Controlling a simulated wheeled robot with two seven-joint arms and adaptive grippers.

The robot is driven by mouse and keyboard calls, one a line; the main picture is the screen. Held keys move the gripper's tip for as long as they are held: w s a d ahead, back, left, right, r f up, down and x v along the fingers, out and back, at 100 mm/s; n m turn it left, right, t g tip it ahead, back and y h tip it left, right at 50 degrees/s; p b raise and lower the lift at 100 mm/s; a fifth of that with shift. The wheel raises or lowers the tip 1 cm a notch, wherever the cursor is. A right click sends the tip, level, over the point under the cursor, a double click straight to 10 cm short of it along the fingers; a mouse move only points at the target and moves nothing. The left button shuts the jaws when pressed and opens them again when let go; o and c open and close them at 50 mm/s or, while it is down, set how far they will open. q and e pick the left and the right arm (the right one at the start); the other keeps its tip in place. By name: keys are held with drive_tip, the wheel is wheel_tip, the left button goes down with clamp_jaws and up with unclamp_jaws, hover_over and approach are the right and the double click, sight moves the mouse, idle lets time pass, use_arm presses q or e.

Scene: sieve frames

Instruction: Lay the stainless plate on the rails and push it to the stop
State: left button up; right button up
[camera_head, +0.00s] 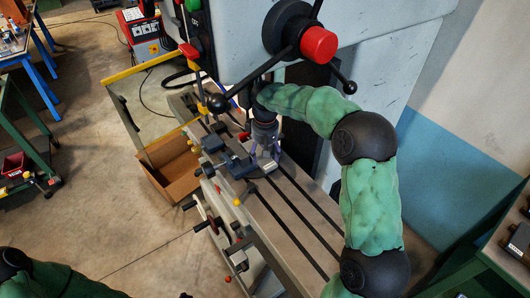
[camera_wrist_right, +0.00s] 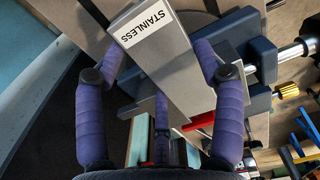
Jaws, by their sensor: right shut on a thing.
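The stainless plate (camera_wrist_right: 165,65) is a grey bar labelled STAINLESS in the right wrist view. It lies between the purple fingers of my right gripper (camera_wrist_right: 155,58), which is shut on it. Beside and partly behind the plate is a dark blue vise-like body (camera_wrist_right: 262,62) with a bright metal rod. In the head view my right gripper (camera_head: 265,143) is over the machine table, close to the vise (camera_head: 235,160); I cannot make out the plate there. I cannot tell rails or stop apart, nor whether the plate touches them. My left gripper is out of view.
The slotted machine table (camera_head: 290,215) runs toward the lower right. A cardboard box (camera_head: 175,172) and a yellow-edged guard (camera_head: 140,68) are left of the table. Open floor lies further left.

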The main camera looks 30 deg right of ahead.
drive_tip(key=shift+s+a+f, duration=0.1)
drive_tip(key=shift+s+f, duration=0.05)
drive_tip(key=shift+f, duration=0.25)
idle(0.5)
drive_tip(key=o, duration=1.6)
drive_tip(key=shift+o, duration=0.9)
drive_tip(key=shift+r, duration=0.1)
